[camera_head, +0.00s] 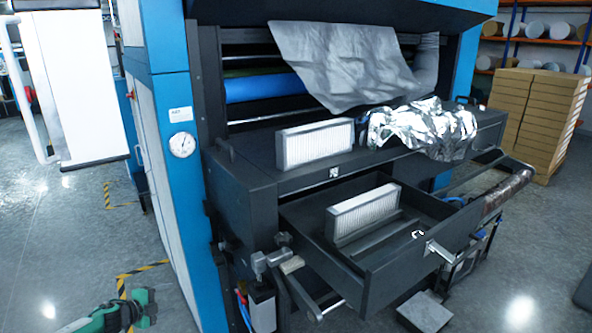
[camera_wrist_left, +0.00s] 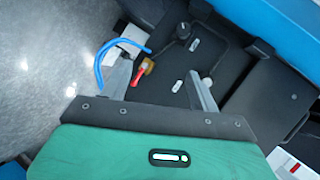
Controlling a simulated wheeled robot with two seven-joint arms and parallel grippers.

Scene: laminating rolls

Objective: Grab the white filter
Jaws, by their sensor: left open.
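One white pleated filter (camera_head: 315,143) stands upright on the machine's dark ledge. A second white filter (camera_head: 362,212) stands tilted inside the open drawer (camera_head: 385,270) below it. My left gripper (camera_head: 128,312) is low at the bottom left in the head view, left of the machine and well away from both filters. In the left wrist view its two fingers (camera_wrist_left: 160,88) are spread apart with nothing held between them. No filter shows in the left wrist view. My right gripper is not in view.
Crumpled silver foil (camera_head: 425,128) lies on the ledge right of the upper filter. A grey sheet (camera_head: 345,62) hangs above. A blue machine column (camera_head: 170,110) and a grey bracket (camera_head: 272,262) stand between my left gripper and the drawer. Cardboard boxes (camera_head: 535,115) are stacked at right.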

